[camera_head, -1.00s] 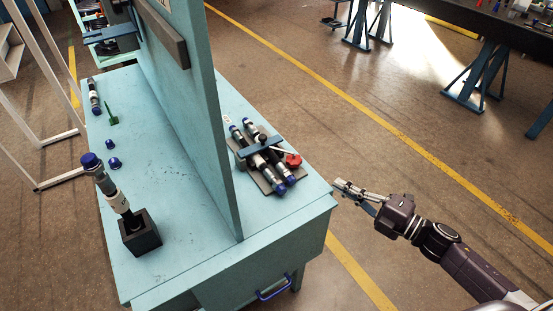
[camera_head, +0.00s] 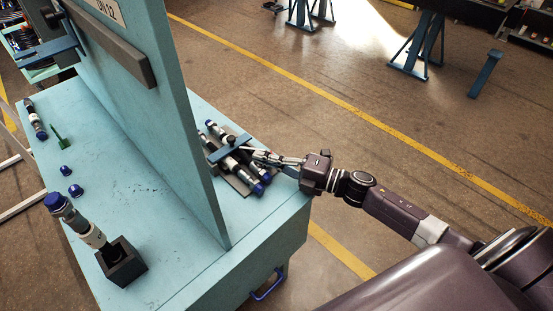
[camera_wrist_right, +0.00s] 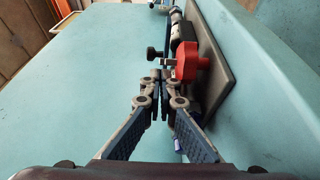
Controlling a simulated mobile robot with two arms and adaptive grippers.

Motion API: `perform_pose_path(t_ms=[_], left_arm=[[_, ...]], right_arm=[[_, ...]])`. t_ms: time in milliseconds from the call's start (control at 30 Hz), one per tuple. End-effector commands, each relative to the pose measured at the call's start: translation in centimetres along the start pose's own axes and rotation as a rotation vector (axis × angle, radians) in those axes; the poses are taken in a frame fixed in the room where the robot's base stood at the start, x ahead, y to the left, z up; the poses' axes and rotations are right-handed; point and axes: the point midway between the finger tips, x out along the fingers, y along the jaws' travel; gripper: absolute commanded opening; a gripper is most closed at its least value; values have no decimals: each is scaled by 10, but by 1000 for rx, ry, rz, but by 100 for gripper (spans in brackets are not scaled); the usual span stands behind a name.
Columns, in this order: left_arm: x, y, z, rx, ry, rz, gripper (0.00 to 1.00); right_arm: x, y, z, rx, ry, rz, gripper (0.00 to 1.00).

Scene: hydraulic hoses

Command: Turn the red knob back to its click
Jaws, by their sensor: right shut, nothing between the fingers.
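The red knob (camera_wrist_right: 188,62) shows in the right wrist view, beside the dark plate of the hose fixture. In the head view I cannot make it out, as my right gripper covers that spot. My right gripper (camera_wrist_right: 162,76) is shut and empty. Its tips are just left of the red knob; I cannot tell whether they touch it. In the head view the right gripper (camera_head: 252,154) reaches in from the right over the fixture plate (camera_head: 240,186). Hoses with blue caps (camera_head: 257,188) lie under a blue clamp bar (camera_head: 224,151). My left gripper is not in view.
A tall teal panel (camera_head: 180,120) divides the bench (camera_head: 150,205) left of the fixture. Left of it, a capped hose (camera_head: 85,228) stands in a black block (camera_head: 122,265), near loose blue caps (camera_head: 75,190) and a green piece (camera_head: 61,142). Bench surface in front of the fixture is clear.

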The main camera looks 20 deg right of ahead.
Motion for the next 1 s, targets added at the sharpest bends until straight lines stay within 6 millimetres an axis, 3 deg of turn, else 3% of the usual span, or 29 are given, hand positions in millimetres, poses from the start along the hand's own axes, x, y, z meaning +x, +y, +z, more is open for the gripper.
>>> perform_pose_path(t_ms=[267,1000], left_arm=[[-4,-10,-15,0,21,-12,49],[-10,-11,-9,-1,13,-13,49]], right_arm=[[15,0,0,1,0,0,0],[17,0,0,2,-73,0,0]])
